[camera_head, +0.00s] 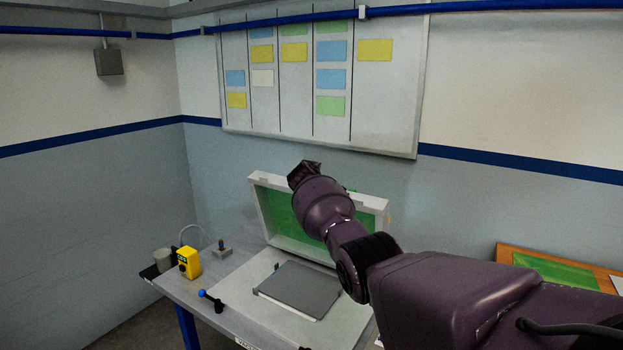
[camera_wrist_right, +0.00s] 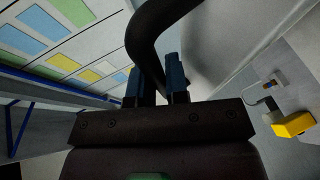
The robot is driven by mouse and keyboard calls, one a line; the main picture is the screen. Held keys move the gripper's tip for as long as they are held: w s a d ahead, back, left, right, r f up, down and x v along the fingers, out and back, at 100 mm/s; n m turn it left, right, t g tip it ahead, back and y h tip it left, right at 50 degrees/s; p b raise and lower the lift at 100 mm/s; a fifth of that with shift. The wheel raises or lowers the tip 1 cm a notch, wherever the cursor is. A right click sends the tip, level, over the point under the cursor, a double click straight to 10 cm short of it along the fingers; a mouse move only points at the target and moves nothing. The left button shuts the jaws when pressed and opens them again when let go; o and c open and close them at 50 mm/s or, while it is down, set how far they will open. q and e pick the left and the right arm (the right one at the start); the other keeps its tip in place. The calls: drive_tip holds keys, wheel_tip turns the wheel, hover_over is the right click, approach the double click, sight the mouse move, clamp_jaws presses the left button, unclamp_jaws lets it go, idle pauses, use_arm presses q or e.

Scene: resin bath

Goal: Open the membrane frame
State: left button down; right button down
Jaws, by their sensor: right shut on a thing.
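The membrane frame (camera_head: 372,203) is a white frame with a green membrane (camera_head: 282,207). In the head view it stands raised, near upright, at the back of the work table. My right arm covers much of its middle. My right gripper (camera_head: 303,172) is at the frame's upper edge, its fingertips hard to make out there. In the right wrist view my right gripper (camera_wrist_right: 156,80) has its blue fingers shut on a black curved handle (camera_wrist_right: 148,38). My left gripper is not in view.
A dark grey plate (camera_head: 298,288) lies on the white bed (camera_head: 240,287) below the frame. A yellow device (camera_head: 189,262) and a blue-knobbed lever (camera_head: 212,300) are at the left. A wooden board with a green sheet (camera_head: 555,270) is at the right. A wall is behind.

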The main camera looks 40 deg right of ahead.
drive_tip(key=c, duration=1.3)
unclamp_jaws()
drive_tip(key=shift+o, duration=0.8)
drive_tip(key=shift+f, duration=0.1)
drive_tip(key=shift+s+a, duration=0.1)
drive_tip(key=shift+a, duration=0.05)
drive_tip(key=shift+p+v, duration=0.85)
drive_tip(key=shift+v, duration=0.45)
drive_tip(key=v, duration=0.8)
